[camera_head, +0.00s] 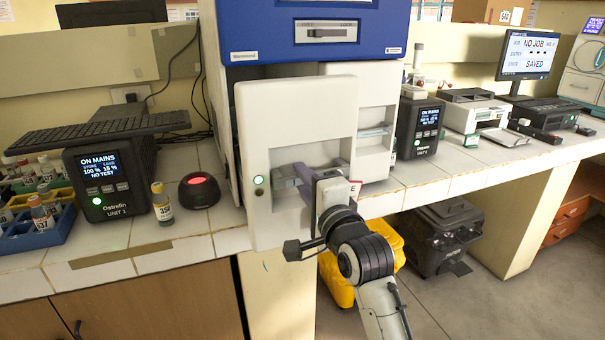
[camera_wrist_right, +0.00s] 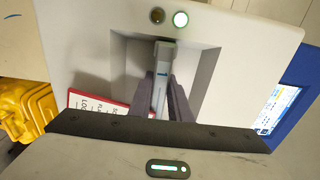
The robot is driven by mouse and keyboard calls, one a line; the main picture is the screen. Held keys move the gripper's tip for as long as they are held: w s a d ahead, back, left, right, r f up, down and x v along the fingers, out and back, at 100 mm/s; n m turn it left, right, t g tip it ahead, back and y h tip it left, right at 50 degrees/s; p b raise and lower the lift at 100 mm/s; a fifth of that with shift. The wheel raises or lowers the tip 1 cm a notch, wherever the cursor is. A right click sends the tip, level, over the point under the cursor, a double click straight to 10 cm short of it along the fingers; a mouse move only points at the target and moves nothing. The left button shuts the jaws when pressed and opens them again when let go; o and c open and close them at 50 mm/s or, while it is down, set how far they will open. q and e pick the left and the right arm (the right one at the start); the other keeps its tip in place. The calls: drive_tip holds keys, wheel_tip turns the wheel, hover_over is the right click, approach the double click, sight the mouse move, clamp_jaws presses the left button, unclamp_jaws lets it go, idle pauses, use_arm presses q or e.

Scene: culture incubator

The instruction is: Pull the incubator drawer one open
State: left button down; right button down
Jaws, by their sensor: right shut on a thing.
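The incubator (camera_head: 340,15) has a blue top with a latch and two white drawer fronts below. The left drawer front (camera_head: 290,105) has a recessed grip and a lit green light. It stands well forward of the right drawer front (camera_head: 340,82), out past the bench edge. My right gripper (camera_head: 310,180) reaches into the recess. In the wrist view, its two dark fingers (camera_wrist_right: 162,90) are closed around the grey vertical handle (camera_wrist_right: 163,58) of this drawer front (camera_wrist_right: 225,50). The drawer's inside is hidden behind the front. My left gripper is not in view.
A power unit (camera_head: 98,172), a vial (camera_head: 161,203) and a round black puck (camera_head: 198,190) stand left of the drawer. Another unit (camera_head: 420,125) stands to its right. A yellow container (camera_head: 385,235) and a black case (camera_head: 440,235) sit on the floor below.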

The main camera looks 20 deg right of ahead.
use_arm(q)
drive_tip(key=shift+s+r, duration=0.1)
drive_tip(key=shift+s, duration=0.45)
use_arm(e)
drive_tip(key=shift+s, duration=0.5)
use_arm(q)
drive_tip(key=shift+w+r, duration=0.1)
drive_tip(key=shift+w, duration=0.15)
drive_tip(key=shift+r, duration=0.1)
use_arm(e)
drive_tip(key=c, duration=1.6)
unclamp_jaws()
drive_tip(key=shift+c, duration=0.2)
